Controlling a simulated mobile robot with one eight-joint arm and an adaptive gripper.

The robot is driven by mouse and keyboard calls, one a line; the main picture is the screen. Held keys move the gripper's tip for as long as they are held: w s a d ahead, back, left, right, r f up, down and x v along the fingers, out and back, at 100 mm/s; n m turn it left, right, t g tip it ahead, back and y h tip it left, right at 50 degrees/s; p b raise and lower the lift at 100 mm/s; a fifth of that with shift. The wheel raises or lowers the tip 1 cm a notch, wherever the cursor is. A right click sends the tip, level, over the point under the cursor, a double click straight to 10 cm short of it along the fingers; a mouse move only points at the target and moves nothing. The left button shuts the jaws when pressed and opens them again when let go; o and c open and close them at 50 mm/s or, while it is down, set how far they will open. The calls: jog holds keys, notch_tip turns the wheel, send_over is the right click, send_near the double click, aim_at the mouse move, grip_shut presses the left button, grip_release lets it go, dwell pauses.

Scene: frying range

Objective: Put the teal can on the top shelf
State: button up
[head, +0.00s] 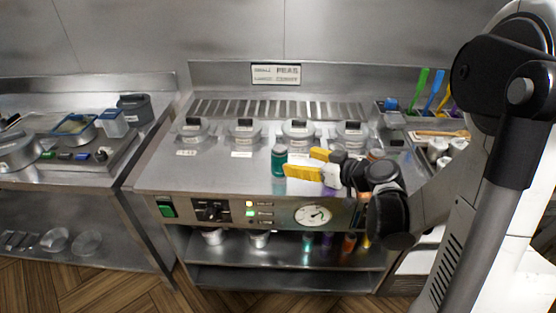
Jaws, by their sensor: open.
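The top shelf (284,256) is the upper of two shelves under the worktop.
Several lidded round wells (245,134) line the back of the worktop. The control panel with a gauge (313,214) forms its front. Small metal pots (260,239) and several coloured items (349,243) are on the top shelf. The lower shelf (285,281) looks empty.

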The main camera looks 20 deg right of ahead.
aim_at(285, 156)
jog(key=b+x, duration=0.3)
jog(key=x, duration=0.8)
jog(key=shift+d+b, duration=0.2)
jog(key=shift+b, duration=0.1)
jog(key=c, duration=1.5)
